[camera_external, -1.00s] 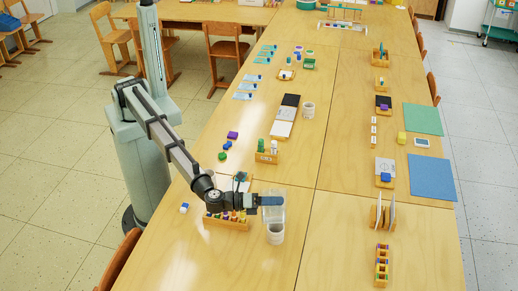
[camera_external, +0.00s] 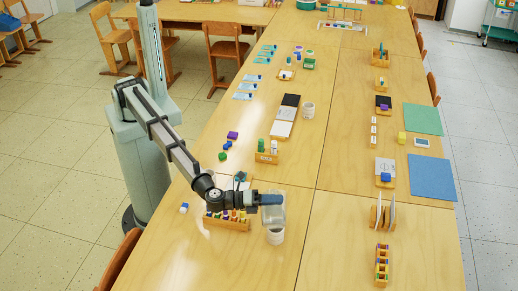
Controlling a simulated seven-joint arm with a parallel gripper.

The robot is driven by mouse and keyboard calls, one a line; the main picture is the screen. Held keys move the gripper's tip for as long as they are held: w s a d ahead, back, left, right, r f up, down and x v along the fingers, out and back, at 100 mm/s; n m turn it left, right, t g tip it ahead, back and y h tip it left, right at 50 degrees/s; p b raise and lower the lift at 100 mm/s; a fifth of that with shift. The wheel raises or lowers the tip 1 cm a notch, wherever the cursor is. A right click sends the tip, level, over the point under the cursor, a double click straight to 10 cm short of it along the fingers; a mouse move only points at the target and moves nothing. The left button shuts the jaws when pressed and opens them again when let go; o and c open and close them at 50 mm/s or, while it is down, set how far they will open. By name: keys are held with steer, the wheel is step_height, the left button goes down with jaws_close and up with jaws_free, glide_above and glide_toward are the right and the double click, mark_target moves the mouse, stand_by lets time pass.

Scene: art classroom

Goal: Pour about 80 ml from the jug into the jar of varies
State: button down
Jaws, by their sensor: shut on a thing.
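My gripper (camera_external: 258,200) is shut on a clear jug (camera_external: 274,210) near the front of the long table. The jug is see-through and appears tilted. It is held just above a whitish jar (camera_external: 275,236), which stands upright on the table beneath it. The view is too small to show any liquid in the jug, a stream, or the level in the jar. A second whitish cup or jar (camera_external: 308,110) stands farther back on the table.
A wooden holder (camera_external: 228,223) with several coloured pieces stands just left of the jar, under my arm. Another wooden holder (camera_external: 267,157) with bottles is behind. A plate rack (camera_external: 383,214) stands to the right. The table (camera_external: 330,240) right of the jar is clear.

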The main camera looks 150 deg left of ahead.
mark_target(274, 190)
steer(key=shift+s+a+r, duration=0.1)
steer(key=shift+s+r, duration=0.15)
steer(key=shift+r, duration=0.05)
steer(key=shift+s+a+r+n, duration=0.35)
steer(key=shift+s+r+n, duration=0.2)
steer(key=shift+n, duration=0.25)
stand_by(1.3)
steer(key=shift+s+a+r+n, duration=0.1)
steer(key=shift+s+a+n, duration=0.2)
steer(key=shift+s, duration=0.15)
stand_by(0.4)
steer(key=w+d+m, duration=0.1)
steer(key=w+d+f+m, duration=0.1)
steer(key=w+m, duration=0.1)
steer(key=shift+w, duration=0.1)
steer(key=shift+w+d+r+m, duration=0.1)
steer(key=shift+w+r+m, duration=0.15)
steer(key=shift+m, duration=0.25)
steer(key=shift+w+d+f+m, duration=0.2)
steer(key=shift+w+m, duration=0.1)
steer(key=shift+m, duration=0.3)
stand_by(1.4)
